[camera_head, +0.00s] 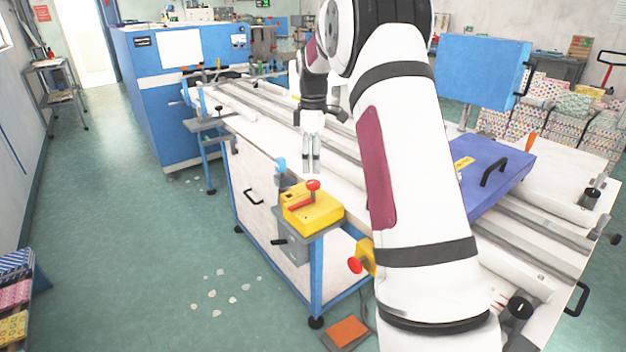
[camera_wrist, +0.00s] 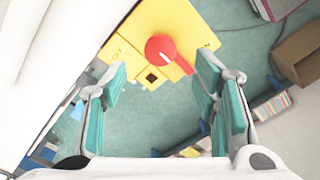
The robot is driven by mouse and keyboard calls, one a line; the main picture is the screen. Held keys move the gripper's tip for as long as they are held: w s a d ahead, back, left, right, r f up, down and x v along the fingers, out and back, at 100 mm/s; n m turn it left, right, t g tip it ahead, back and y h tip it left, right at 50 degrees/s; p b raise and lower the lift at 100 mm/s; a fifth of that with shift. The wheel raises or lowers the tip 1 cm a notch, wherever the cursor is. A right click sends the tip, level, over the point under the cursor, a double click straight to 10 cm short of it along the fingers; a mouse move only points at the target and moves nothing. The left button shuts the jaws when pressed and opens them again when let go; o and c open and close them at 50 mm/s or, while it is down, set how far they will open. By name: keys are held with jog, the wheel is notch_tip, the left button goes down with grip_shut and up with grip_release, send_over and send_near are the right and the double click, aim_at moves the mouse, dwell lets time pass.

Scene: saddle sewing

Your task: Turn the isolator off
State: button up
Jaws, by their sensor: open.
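The isolator looks to be the yellow box (camera_head: 318,216) with a red rotary handle (camera_head: 302,203) on its top, mounted at the near corner of the long table. A red knob (camera_head: 313,185) rises at the handle's end. In the wrist view, the yellow box (camera_wrist: 135,35) lies ahead of the fingers, with its red handle (camera_wrist: 160,48) carrying a white line and a black square beside it. My gripper (camera_head: 311,167) points down, open and empty, above and just behind the box. Its two teal-padded fingers (camera_wrist: 163,100) are apart and do not touch the handle.
Another yellow box with a red knob (camera_head: 355,264) sits lower on the table's side, partly behind my arm. A blue stub (camera_head: 281,164) stands at the table edge near my gripper. A blue-purple panel (camera_head: 490,170) lies at right. Floor at left is open.

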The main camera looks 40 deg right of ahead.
aim_at(313, 182)
notch_tip(313, 182, down, 7)
jog(key=shift+r, duration=0.15)
grip_shut()
dwell(0.4)
